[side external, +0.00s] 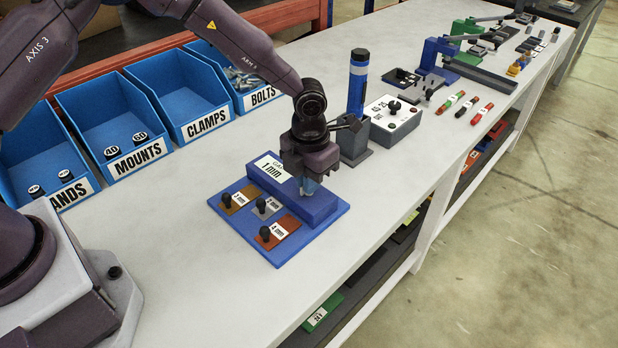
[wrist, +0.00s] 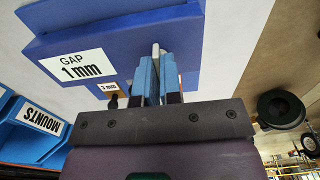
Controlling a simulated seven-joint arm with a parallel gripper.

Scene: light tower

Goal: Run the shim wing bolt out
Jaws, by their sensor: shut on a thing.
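A blue fixture block (side external: 318,208) with a white label reading "GAP 1 mm" stands on a blue base plate (side external: 222,212) in the side view. It also shows in the wrist view (wrist: 190,35). My gripper (side external: 309,187) points down at the block's right end. Its blue fingers (wrist: 158,80) are closed together in the wrist view. A pale grey piece, which looks like part of the shim wing bolt (wrist: 155,49), shows between the fingertips. The fingers hide most of the bolt, so I cannot tell how far it sits in the block.
Yellow-brown (side external: 240,199), grey (side external: 268,209) and orange (side external: 283,229) shim plates with black knobs lie on the base. A grey box (side external: 393,118) and a dark stand with a blue-black cylinder (side external: 357,85) are close behind my gripper. Blue bins (side external: 112,125) line the left. The front bench is clear.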

